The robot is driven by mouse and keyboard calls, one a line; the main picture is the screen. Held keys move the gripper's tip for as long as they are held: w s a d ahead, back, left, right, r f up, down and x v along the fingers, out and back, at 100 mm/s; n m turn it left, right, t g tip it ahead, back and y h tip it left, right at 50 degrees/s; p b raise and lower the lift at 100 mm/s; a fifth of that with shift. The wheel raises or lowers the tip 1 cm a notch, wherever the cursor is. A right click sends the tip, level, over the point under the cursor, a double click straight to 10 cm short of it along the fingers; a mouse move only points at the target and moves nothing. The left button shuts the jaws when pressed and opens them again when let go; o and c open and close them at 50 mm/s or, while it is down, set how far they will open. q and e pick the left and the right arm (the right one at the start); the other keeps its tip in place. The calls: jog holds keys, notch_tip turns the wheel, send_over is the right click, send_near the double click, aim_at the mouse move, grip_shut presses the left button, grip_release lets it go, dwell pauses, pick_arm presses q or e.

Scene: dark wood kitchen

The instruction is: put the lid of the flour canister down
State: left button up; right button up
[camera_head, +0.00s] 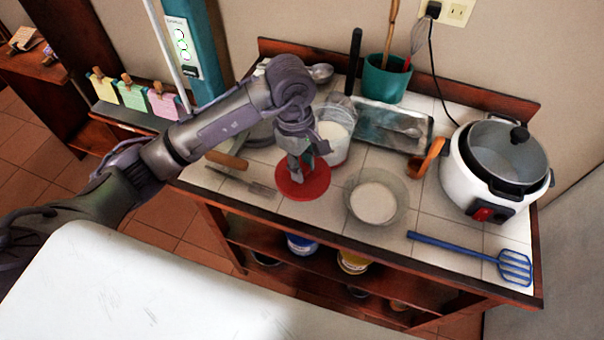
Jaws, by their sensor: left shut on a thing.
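The round red lid (315,190) is at the front left of the tiled counter, with my left gripper (297,165) right over its middle. The gripper points down and is shut on the lid. I cannot tell whether the lid touches the tiles or hangs just above them. The flour canister (337,150) stands open just behind the lid, with white flour showing inside and red near its base. The gripper hides part of its left side. My right gripper is not in view.
A glass bowl of white powder (400,213) is close to the lid's right. A wooden-handled tool (262,189) lies to its left. A rice cooker (470,188), a metal tray (372,124), a green utensil pot (386,82) and a blue spatula (460,248) take up other space. Bare tiles show at front middle.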

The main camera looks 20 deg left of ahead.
pick_arm(q)
jog(key=shift+d+f, duration=0.1)
jog(key=shift+f, duration=0.95)
notch_tip(320, 180, down, 3)
jog(key=shift+p, duration=0.5)
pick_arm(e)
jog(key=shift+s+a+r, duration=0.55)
pick_arm(q)
jog(key=shift+f+b, duration=0.2)
jog(key=shift+b, duration=0.1)
jog(key=o, duration=0.9)
jog(key=shift+o, duration=0.2)
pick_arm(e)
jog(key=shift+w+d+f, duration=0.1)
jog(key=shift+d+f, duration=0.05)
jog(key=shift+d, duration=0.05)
pick_arm(q)
jog(key=shift+r, duration=0.15)
